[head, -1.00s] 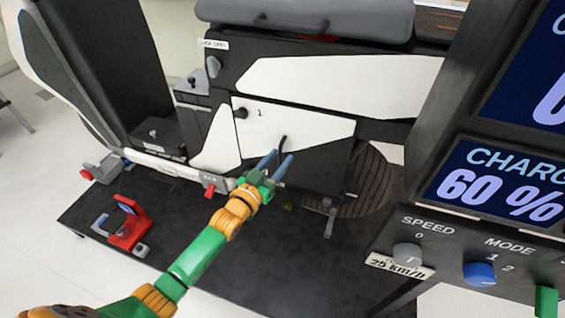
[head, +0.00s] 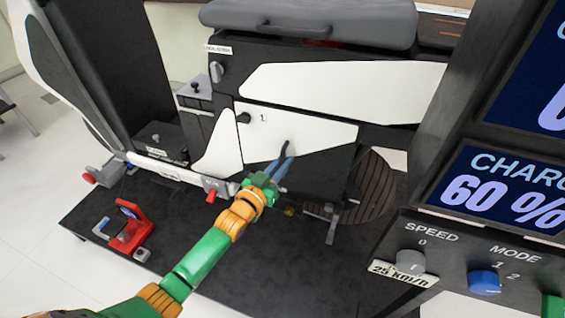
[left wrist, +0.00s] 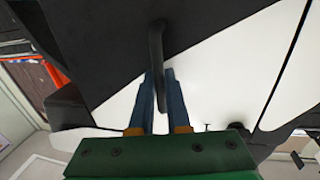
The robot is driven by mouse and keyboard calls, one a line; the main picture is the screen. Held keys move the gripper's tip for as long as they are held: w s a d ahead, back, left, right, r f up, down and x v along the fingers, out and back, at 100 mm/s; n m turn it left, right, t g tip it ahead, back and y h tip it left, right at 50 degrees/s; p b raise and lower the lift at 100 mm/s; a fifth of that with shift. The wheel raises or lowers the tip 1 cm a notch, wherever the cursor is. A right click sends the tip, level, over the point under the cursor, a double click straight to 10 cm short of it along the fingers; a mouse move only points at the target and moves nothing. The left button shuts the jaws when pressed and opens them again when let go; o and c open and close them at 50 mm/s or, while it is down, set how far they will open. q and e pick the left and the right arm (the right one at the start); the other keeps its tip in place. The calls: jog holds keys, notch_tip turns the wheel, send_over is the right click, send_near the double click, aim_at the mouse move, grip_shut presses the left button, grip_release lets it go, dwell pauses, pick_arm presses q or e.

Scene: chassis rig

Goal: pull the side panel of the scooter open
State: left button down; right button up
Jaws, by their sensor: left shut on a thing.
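The scooter's side panel (head: 310,132) is white on top and black below, with a black knob and a "1" at its upper left. It looks flush with the body. Its dark bar handle (left wrist: 157,45) shows in the left wrist view, running down between my fingers. My left gripper (head: 283,155) is at the handle, its blue fingers shut on it; it also shows in the left wrist view (left wrist: 160,88). In the head view the fingers mostly hide the handle. My right gripper is not in view.
The grey seat (head: 315,22) is above the panel. A red clamp-like fixture (head: 130,230) stands on the dark platform (head: 250,275) at left. A display and control box (head: 450,265) with knobs blocks the right side. The platform in front of the panel is largely clear.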

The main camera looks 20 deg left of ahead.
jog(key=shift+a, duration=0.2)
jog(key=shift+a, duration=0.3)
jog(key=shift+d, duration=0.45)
